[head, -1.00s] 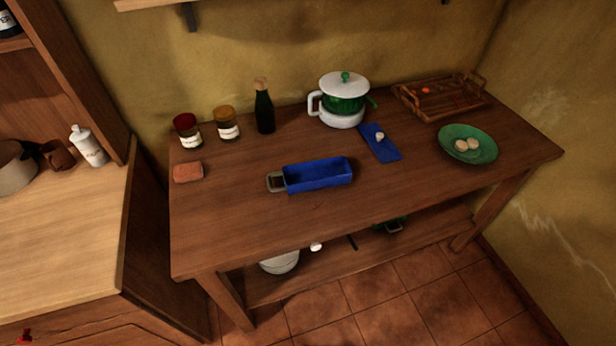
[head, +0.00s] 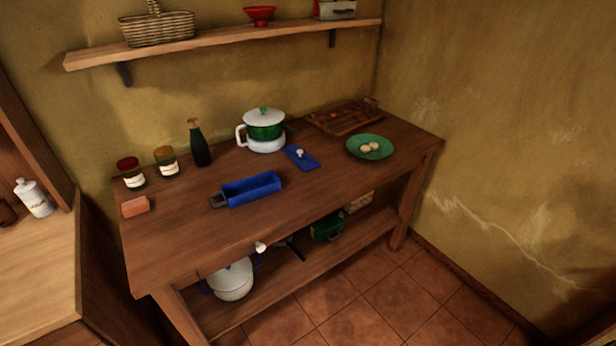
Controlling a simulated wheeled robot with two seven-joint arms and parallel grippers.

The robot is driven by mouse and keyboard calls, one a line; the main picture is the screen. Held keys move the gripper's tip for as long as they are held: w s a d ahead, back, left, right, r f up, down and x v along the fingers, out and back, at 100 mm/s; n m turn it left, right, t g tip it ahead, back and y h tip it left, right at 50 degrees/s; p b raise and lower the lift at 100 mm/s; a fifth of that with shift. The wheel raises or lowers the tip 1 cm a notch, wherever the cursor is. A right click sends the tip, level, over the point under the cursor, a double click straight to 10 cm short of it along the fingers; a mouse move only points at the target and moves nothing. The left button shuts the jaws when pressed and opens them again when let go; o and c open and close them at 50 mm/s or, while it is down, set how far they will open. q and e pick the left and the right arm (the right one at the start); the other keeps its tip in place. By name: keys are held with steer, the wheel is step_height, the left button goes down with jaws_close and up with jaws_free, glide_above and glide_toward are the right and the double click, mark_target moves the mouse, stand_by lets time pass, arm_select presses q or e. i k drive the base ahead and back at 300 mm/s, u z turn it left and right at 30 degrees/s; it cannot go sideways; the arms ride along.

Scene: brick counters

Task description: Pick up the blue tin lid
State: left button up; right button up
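The blue tin lid (head: 301,157) is a flat blue rectangle with a small pale knob on top. It lies on the brown wooden table (head: 200,240), in front of the green and white pot. A deep blue open tin (head: 252,189) stands nearer the front edge, to the left of the lid and apart from it. Neither of my grippers shows in the head view.
A lidded pot (head: 264,132), a dark bottle (head: 200,143) and two jars (head: 166,162) stand along the back. A green plate (head: 370,147) is right of the lid, a wooden tray (head: 345,117) behind it. An orange block (head: 135,206) lies left. A wall shelf (head: 220,42) hangs above.

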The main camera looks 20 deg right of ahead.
mark_target(296, 154)
steer(key=u, duration=0.05)
steer(key=k, duration=0.45)
steer(key=z, duration=0.85)
steer(key=i, duration=0.85)
steer(key=z, duration=0.45)
